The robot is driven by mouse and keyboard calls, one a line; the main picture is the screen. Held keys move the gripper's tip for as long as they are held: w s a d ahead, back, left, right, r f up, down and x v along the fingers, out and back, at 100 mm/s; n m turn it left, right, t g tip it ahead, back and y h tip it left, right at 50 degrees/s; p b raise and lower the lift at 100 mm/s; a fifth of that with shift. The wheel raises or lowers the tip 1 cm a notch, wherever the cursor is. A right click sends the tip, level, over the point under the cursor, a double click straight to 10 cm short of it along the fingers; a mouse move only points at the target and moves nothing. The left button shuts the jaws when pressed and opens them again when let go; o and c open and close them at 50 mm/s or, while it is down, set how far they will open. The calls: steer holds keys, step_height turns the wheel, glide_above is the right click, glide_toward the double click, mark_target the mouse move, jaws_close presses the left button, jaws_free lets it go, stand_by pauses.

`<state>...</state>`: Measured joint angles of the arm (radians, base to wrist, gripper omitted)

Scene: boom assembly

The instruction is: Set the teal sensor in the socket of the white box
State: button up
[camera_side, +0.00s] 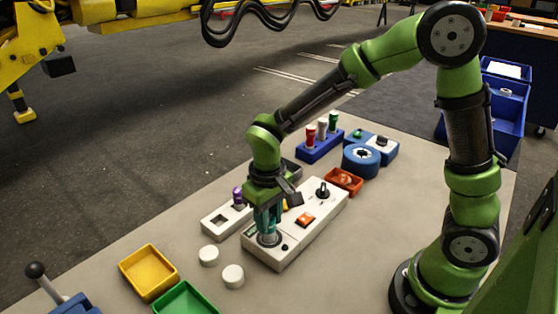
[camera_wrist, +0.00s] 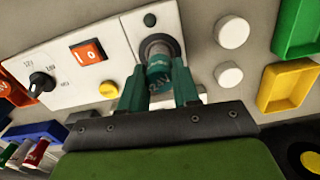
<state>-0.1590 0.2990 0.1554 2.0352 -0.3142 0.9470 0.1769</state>
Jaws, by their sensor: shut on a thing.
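The teal sensor (camera_side: 267,224) is upright between the fingers of my gripper (camera_side: 266,212), over the near end of the white box (camera_side: 312,231). In the wrist view the sensor (camera_wrist: 159,78), a teal cylinder with lettering, is gripped between two teal fingers (camera_wrist: 160,88). Its far end meets the dark round socket (camera_wrist: 156,46) on the white box (camera_wrist: 117,48). In the side view the sensor's lower end is at the socket ring (camera_side: 269,240). I cannot tell how deep it sits.
The box also carries a red switch (camera_side: 305,219) and a black knob (camera_side: 322,189). Two white round caps (camera_side: 233,275) lie beside it. Yellow (camera_side: 149,271) and green (camera_side: 185,299) trays are at the front. A blue rack (camera_side: 320,146) stands behind. Table to the right is clear.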

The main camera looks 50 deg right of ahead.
steer(key=shift+f, duration=0.65)
steer(key=shift+f, duration=0.15)
steer(key=o, duration=1.1)
steer(key=shift+r, duration=3.5)
